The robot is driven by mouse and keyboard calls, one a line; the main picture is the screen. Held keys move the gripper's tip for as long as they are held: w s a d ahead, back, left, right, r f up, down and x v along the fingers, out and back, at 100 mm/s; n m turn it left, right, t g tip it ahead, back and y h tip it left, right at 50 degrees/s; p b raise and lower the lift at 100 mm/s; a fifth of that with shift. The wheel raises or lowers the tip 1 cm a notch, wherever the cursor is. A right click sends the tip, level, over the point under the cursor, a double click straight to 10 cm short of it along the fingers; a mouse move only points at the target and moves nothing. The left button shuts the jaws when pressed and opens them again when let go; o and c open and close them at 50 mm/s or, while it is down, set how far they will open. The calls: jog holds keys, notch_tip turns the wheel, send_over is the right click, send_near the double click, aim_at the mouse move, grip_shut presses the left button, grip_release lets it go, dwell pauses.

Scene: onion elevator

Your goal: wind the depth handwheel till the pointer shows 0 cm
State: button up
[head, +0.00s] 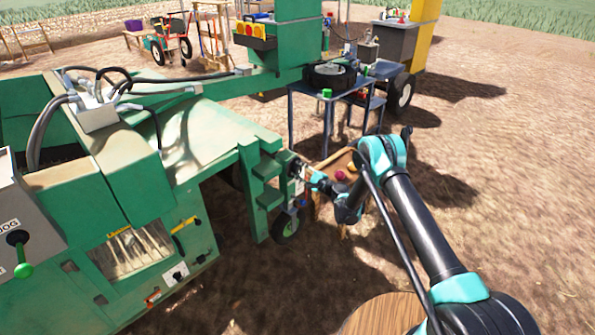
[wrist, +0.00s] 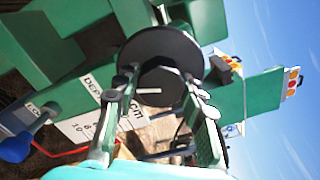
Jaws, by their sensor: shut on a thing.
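The depth handwheel (wrist: 165,48) is a dark round disc with a smaller hub that carries a short white line. It fills the middle of the wrist view. In the head view it shows small at the green machine's corner (head: 297,168). My gripper (wrist: 160,88) is shut on the handwheel, one finger on each side of the hub; in the head view my gripper (head: 312,178) reaches it from the right. A white depth scale plate (wrist: 88,128) with "cm" and numbers lies behind my left finger, which partly covers it. I cannot make out the pointer or its reading.
The machine's small support wheel (head: 287,227) stands just below my gripper. A wooden crate with a few onions (head: 343,174) is close behind my arm. A blue table (head: 300,88) bearing a tyre stands beyond. Open dirt ground lies to the right.

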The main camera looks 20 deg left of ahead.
jog(key=n, duration=0.5)
jog(key=shift+n, duration=0.3)
jog(key=n, duration=0.4)
jog(key=shift+s+n, duration=0.1)
jog(key=shift+n, duration=0.2)
jog(key=n, duration=1)
jog(key=shift+r, duration=0.1)
jog(key=n, duration=0.4)
jog(key=shift+s, duration=0.1)
jog(key=n, duration=1.5)
jog(key=shift+n, duration=0.3)
